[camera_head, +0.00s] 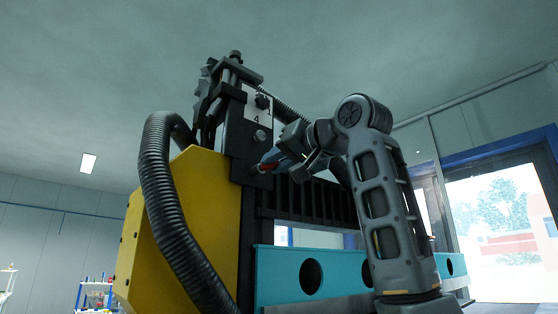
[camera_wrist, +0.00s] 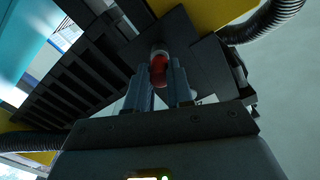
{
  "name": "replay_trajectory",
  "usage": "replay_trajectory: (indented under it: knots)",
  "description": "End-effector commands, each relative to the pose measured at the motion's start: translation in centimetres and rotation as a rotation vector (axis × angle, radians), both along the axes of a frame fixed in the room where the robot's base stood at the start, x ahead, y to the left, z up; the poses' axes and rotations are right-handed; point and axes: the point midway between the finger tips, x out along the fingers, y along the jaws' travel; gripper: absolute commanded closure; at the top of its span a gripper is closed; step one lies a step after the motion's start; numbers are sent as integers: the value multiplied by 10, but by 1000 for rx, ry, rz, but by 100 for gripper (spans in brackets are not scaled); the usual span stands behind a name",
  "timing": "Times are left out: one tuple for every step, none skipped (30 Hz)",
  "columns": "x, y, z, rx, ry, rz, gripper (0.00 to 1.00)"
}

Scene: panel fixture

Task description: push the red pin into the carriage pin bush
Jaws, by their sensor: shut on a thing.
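The red pin (camera_wrist: 158,72) shows in the wrist view between the two grey fingers of my gripper (camera_wrist: 161,80). My gripper is shut on it. The pin has a paler end, which points at a dark block of the carriage (camera_wrist: 200,62). In the head view my gripper (camera_head: 270,163) is at the right side of the dark carriage (camera_head: 240,145), with a little red of the pin showing at its tip. The pin bush cannot be made out, and I cannot tell how deep the pin sits in it.
A yellow housing (camera_head: 172,235) and a thick black corrugated hose (camera_head: 165,215) stand left of the carriage. Black ribs (camera_head: 310,202) lie right of the carriage.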

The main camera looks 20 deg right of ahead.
Motion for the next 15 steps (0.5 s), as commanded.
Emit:
replay_trajectory:
  knots:
    - [1, 1, 0, 0, 0, 0, 100]
    - [1, 1, 0, 0, 0, 1, 100]
    - [2, 1, 0, 0, 0, 1, 100]
    - [3, 1, 0, 0, 0, 1, 100]
    - [3, 1, 0, 0, 0, 0, 100]
    - [4, 2, 0, 0, 0, 0, 100]
    - [5, 2, 0, 0, 0, 0, 100]
    - [5, 2, 0, 0, 0, 0, 100]
    - [6, 2, 0, 0, 1, 0, 100]
    - [7, 2, 0, 0, 1, 0, 100]
    - [7, 2, 0, 0, 1, 0, 100]
    - [8, 3, 0, 0, 1, 0, 100]
    - [9, 3, 0, 0, 1, 0, 100]
    - [9, 3, 0, 0, 1, 0, 100]
    - [10, 3, 0, 0, 1, 0, 100]
